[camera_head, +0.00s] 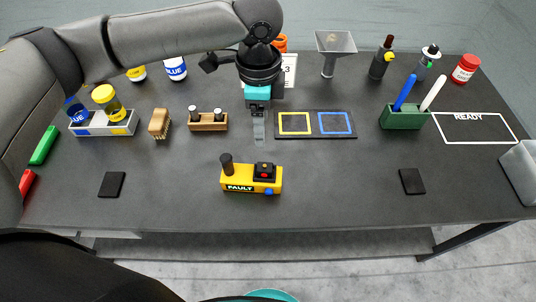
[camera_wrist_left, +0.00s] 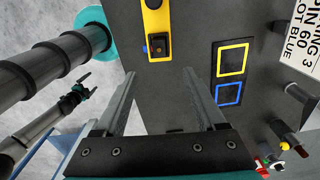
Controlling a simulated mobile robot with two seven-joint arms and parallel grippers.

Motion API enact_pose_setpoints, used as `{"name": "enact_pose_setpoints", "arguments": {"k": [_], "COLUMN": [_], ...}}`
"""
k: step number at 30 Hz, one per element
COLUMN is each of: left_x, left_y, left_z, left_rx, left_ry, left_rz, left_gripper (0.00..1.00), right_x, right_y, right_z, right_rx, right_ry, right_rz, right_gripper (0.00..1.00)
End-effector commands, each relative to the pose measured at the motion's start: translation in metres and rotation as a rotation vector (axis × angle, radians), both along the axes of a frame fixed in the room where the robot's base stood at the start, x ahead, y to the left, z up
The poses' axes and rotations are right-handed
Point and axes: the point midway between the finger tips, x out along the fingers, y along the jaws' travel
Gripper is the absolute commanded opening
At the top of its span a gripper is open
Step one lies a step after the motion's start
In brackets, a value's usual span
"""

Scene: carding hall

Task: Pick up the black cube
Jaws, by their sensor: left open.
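I see no plain separate black cube. The most cube-like black thing is a small black block (camera_head: 264,172) with a red button, on the right part of the yellow device (camera_head: 236,181) labelled FAULTY. The block also shows in the left wrist view (camera_wrist_left: 157,48), at the top. Two thin black squares lie on the table, one at left (camera_head: 112,184) and one at right (camera_head: 412,181). My left gripper (camera_head: 259,141) is open and empty, pointing down behind the device. In the left wrist view its fingers (camera_wrist_left: 159,73) stand apart. My right gripper (camera_wrist_left: 80,92) shows small in that view; its jaws are unclear.
A dark plate (camera_head: 316,134) with yellow and blue frames lies right of my left gripper. A wooden block with pegs (camera_head: 208,123) stands left of it. A green pen holder (camera_head: 403,118), a funnel (camera_head: 335,50) and bottles stand behind. The table front is mostly clear.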

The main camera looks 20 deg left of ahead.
Motion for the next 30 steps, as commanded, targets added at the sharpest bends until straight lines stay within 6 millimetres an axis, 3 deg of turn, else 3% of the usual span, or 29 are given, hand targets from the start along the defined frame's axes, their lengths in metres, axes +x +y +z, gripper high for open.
{"name": "enact_pose_setpoints", "arguments": {"k": [4, 15, 23, 30], "left_x": [-0.001, -0.001, -0.001, -0.002], "left_y": [0.004, 0.002, 0.001, -0.005], "left_z": [-0.011, -0.084, -0.103, -0.138], "left_rx": [0.011, 0.009, 0.008, 0.010], "left_ry": [0.009, 0.007, 0.006, 0.006], "left_rz": [0.001, 0.000, -0.001, 0.000], "left_gripper": [0.72, 0.72, 0.72, 0.72], "right_x": [-0.002, -0.002, -0.002, -0.002], "right_y": [0.000, 0.000, 0.000, 0.000], "right_z": [-0.001, -0.007, -0.008, -0.011], "right_rx": [0.001, 0.000, 0.000, 0.000], "right_ry": [0.001, 0.001, 0.001, 0.001], "right_rz": [0.001, 0.000, 0.000, 0.000], "right_gripper": [1.00, 1.00, 1.00, 1.00]}}
